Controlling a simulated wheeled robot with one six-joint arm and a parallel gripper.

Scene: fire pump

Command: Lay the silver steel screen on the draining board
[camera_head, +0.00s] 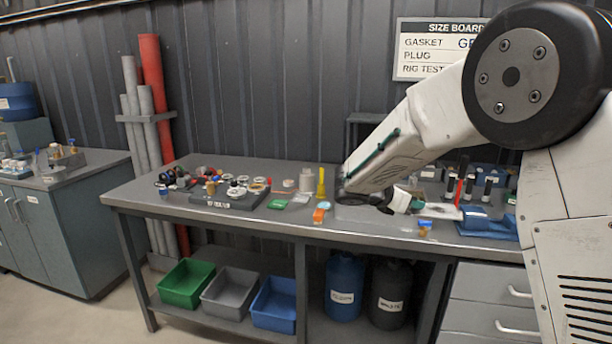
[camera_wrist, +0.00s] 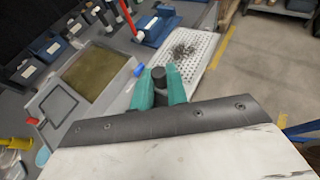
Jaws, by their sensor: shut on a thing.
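My gripper (camera_wrist: 160,92), with teal fingers, is shut on a dark grey, round-ended thing (camera_wrist: 158,75). Most of that thing is hidden between the fingers, and I cannot tell whether it is the silver steel screen. No other thing is clearly the screen. The pale perforated draining board (camera_wrist: 203,48) lies just beyond the fingers in the wrist view, with a dark loose heap (camera_wrist: 184,50) on it. In the head view my gripper (camera_head: 417,204) is low over the right part of the bench, beside the pale board (camera_head: 440,212).
A grey basin (camera_wrist: 48,97) with murky liquid is left of the fingers in the wrist view. A blue tray (camera_wrist: 158,32) and a small blue thing (camera_wrist: 140,70) are close by. Upright dark tools (camera_head: 487,190) stand behind. Small parts crowd the bench's left.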

